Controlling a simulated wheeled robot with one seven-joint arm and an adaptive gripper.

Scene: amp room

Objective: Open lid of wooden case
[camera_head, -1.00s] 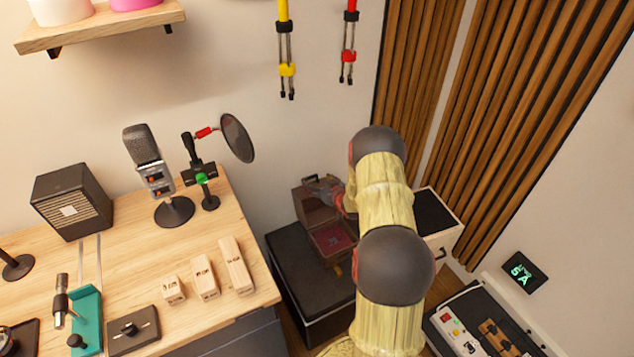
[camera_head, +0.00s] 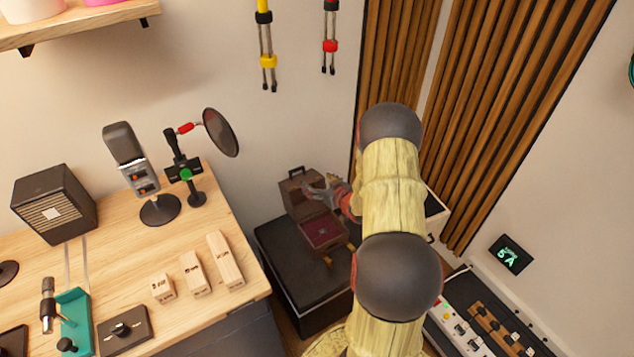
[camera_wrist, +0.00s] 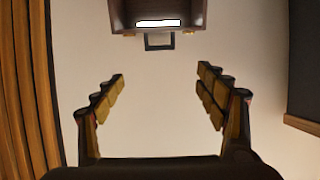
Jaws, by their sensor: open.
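The small wooden case (camera_head: 320,233) sits on the black cabinet, with its dark red interior showing. Its lid (camera_head: 297,194) stands raised at the back, with a dark handle on its top edge. My gripper (camera_head: 318,188) is open and empty in front of the raised lid in the head view; I cannot tell whether it touches it. In the wrist view my gripper (camera_wrist: 160,88) has its fingers wide apart with only pale wall between them. The lid's edge (camera_wrist: 158,14) and its handle (camera_wrist: 159,41) show beyond the fingertips. My arm hides part of the area right of the case.
The black cabinet (camera_head: 290,270) has clear top around the case. A wooden desk (camera_head: 120,275) with a microphone (camera_head: 130,160) and wooden blocks (camera_head: 225,260) stands to the left. A control panel (camera_head: 480,320) is at the lower right. Wooden slats (camera_head: 500,100) line the wall.

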